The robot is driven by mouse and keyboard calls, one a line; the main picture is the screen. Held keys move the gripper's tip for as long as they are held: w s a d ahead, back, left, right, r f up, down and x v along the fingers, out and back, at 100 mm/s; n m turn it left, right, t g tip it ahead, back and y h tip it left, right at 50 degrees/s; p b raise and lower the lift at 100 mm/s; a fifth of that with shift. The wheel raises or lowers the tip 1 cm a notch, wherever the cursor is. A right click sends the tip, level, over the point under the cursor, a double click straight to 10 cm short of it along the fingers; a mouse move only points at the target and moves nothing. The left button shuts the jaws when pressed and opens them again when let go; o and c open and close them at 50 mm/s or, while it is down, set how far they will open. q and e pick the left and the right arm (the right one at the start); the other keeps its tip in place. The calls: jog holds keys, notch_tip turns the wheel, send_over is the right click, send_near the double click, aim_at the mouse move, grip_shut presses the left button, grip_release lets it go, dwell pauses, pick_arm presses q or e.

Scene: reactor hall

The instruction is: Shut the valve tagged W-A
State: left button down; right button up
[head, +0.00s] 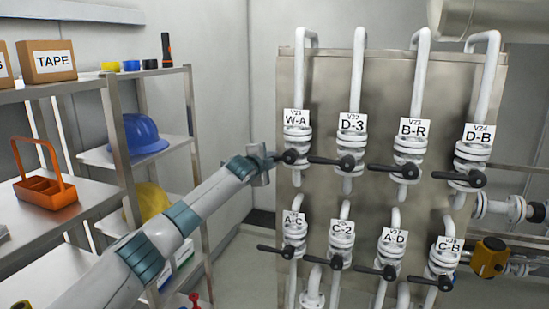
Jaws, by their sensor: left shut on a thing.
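The valve tagged W-A (297,140) is at the upper left of the pipe panel, white, with a tag above it. Its black lever (288,157) points left from the hub, across the pipe. My left gripper (270,160) is at the left edge of the panel, shut on the outer end of this lever. The jaws hide most of the lever's outer part. My right gripper is not in view.
Tagged valves D-3 (351,140), B-R (409,145) and D-B (474,155) stand to the right, levers pointing left. A lower row includes A-C (293,232). A shelf rack (118,130) with a blue helmet (140,135) and an orange caddy (45,190) stands left.

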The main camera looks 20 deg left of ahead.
pick_arm(q)
jog(key=shift+a+r+m+p, duration=0.2)
jog(key=shift+r+m+p, duration=0.3)
jog(key=shift+r, duration=0.55)
jog(key=shift+r+m+y+p, duration=0.15)
jog(key=shift+m+y+p, duration=0.15)
jog(key=shift+m, duration=0.2)
jog(key=c, duration=1.6)
grip_release()
jog(key=shift+c, duration=0.2)
jog(key=shift+f, duration=0.25)
jog(key=shift+d+f, duration=0.1)
jog(key=shift+s, duration=0.1)
